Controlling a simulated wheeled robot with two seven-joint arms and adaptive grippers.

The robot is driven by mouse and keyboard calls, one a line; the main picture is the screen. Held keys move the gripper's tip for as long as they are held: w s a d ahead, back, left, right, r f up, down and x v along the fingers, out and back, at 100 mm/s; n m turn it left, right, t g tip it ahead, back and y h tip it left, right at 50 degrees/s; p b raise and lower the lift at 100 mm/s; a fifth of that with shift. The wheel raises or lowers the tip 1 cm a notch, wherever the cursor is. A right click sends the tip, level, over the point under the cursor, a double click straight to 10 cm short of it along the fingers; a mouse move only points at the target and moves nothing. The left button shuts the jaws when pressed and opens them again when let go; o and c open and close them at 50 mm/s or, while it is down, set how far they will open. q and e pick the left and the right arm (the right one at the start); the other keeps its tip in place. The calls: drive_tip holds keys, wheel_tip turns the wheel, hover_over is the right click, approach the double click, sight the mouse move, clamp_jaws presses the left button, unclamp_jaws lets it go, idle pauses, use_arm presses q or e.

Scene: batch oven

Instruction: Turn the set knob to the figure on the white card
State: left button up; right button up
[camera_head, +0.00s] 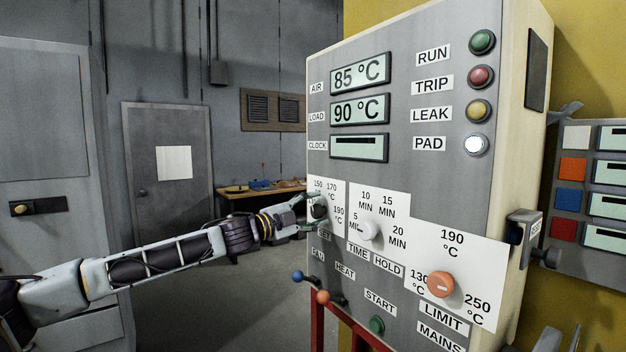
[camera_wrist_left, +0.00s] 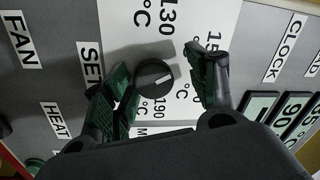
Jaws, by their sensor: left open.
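In the head view the left gripper (camera_head: 309,211) is at the panel, partly covering the knob (camera_head: 319,210). A white sheet (camera_head: 174,162) hangs on the grey door; no figure on it is legible.
Right of the set knob are the white time knob (camera_head: 369,230) and orange limit knob (camera_head: 440,284). Below are a blue-ended lever (camera_head: 298,276), an orange-ended lever (camera_head: 323,297) and the green start button (camera_head: 377,325). The displays (camera_head: 360,74) read 85 °C and 90 °C.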

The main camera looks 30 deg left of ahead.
use_arm(q)
drive_tip(key=shift+r, duration=0.6)
